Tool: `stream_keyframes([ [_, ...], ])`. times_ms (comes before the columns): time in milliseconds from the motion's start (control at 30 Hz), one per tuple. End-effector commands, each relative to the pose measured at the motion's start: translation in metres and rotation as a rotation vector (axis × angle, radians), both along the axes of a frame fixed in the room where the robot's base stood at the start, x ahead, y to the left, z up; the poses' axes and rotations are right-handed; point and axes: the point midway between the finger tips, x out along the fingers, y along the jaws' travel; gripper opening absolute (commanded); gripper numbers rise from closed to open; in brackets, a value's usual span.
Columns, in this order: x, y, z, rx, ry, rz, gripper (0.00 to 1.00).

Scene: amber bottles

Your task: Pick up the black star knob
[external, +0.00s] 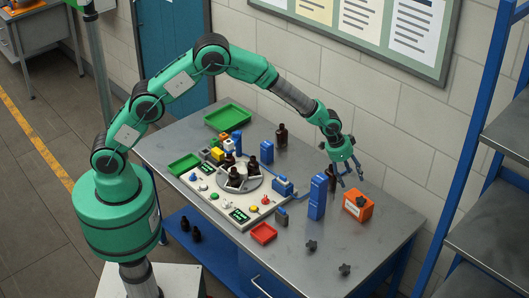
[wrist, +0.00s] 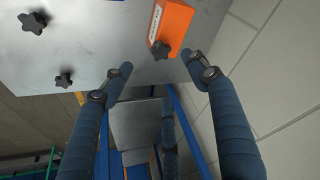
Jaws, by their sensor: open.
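Three black star knobs show in the wrist view. One knob (wrist: 161,50) is at the edge of an orange box (wrist: 172,22); I cannot tell whether it touches the box. Two others, one at upper left (wrist: 34,21) and one below it (wrist: 64,80), lie on the bare tabletop. In the external view two knobs, (external: 311,246) and (external: 345,269), lie near the table's front right. My gripper (external: 350,179) is open and empty, above the table near the orange box (external: 358,206). Its spread fingers (wrist: 160,85) also show in the wrist view.
A tall blue block (external: 317,197) stands left of the orange box. A red tray (external: 264,233) lies left of the knobs. A white station (external: 216,206) with amber bottles fills the table's middle. Blue shelving (external: 470,130) stands at right. The table's right corner is mostly clear.

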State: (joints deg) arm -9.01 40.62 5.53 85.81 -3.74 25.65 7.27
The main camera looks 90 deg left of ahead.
Motion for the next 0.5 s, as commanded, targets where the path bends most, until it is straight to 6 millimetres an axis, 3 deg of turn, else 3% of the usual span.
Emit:
stream_keyframes([
  [267,0.003,0.0,-0.01,0.0,0.001,0.0,0.59],
  [500,0.013,0.001,-0.033,0.0,0.001,0.0,0.59],
])
